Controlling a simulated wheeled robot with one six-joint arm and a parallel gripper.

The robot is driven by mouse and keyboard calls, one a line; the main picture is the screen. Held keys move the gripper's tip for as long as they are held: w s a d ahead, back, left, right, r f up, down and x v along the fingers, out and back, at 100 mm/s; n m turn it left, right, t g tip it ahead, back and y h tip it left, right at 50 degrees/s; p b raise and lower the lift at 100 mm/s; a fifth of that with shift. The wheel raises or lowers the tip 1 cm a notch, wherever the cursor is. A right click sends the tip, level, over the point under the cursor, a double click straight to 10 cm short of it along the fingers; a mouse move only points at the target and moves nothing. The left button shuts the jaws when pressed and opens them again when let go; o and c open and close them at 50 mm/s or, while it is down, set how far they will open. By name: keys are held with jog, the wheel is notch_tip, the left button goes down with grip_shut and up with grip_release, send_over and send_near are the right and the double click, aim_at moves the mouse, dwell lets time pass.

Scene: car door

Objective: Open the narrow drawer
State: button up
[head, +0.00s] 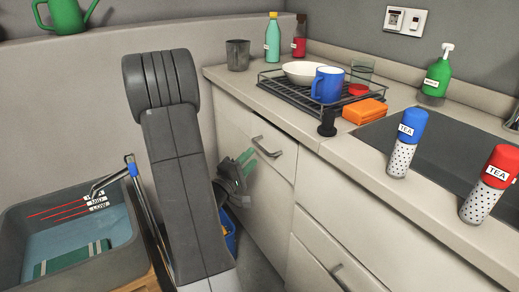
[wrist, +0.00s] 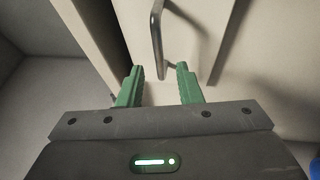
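The narrow drawer (head: 240,119) is the small upper front at the left end of the cream cabinet. It looks shut. Its grey bar handle (head: 270,149) slants across the front in the head view. In the wrist view the handle (wrist: 157,38) runs down from the top, its lower end between my fingertips in the picture. My gripper (head: 251,160), with green fingers, is just left of the handle in the head view. In the wrist view my gripper (wrist: 159,68) is open, with a gap around the handle's end. Whether the handle is deep between the fingers, I cannot tell.
A lower drawer handle (head: 350,277) is on the front to the right. The counter above carries a dish rack (head: 290,92), a blue mug (head: 327,85) and tea shakers (head: 407,143). A grey water basin (head: 22,235) stands left. A blue bin is partly hidden behind my arm.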

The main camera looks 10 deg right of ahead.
aim_at(260, 146)
jog(key=x, duration=0.6)
jog(key=shift+w+d+r+b, duration=0.1)
jog(key=shift+w+r+b, duration=0.1)
jog(key=shift+b, duration=0.15)
jog(key=shift+c, duration=0.2)
jog(key=shift+f, duration=0.1)
grip_shut()
